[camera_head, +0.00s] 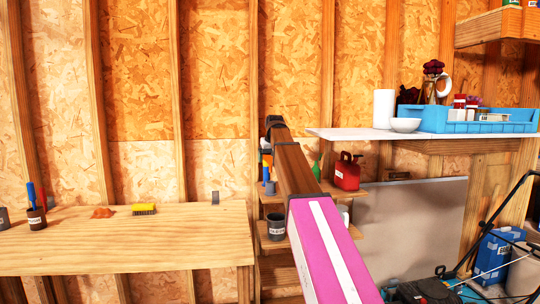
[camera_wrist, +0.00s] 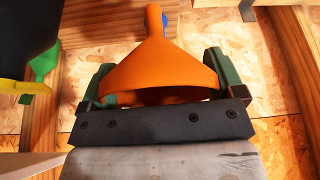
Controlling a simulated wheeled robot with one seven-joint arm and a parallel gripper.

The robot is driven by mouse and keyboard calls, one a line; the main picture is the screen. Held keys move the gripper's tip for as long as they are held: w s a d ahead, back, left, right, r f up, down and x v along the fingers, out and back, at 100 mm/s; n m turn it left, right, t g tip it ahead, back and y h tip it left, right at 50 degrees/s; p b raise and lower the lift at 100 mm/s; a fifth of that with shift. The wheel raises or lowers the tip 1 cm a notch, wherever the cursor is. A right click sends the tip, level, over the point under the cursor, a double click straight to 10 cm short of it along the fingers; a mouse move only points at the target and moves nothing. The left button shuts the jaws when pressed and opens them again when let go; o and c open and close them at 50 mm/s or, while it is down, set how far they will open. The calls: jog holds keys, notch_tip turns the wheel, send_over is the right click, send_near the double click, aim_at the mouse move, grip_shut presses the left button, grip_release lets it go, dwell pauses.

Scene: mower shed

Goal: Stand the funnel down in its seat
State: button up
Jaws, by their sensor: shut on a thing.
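An orange funnel (camera_wrist: 158,68) is in my gripper (camera_wrist: 160,82) in the wrist view. The green jaws grip its wide cone from both sides. Its narrow spout points to the top of the picture, and the rim lies near the gripper's dark plate. In the head view my arm reaches toward the back wall, and its end hides the gripper and most or all of the funnel. I cannot pick out the funnel's seat in either view.
Shelves left of a grey panel (camera_head: 415,230) hold a red can (camera_head: 347,172), a green bottle (camera_head: 316,171) and a dark labelled cup (camera_head: 276,227). A workbench (camera_head: 120,240) is at left, mostly clear. A white-topped counter (camera_head: 350,134) with a blue tray (camera_head: 475,121) is at right.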

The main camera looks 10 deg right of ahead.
aim_at(270, 164)
jog(key=shift+f, duration=1.7)
jog(key=shift+f, duration=3)
jog(key=o, duration=0.7)
jog(key=shift+c, duration=0.2)
jog(key=v, duration=1)
jog(key=shift+s+r, duration=0.2)
jog(key=shift+r, duration=0.15)
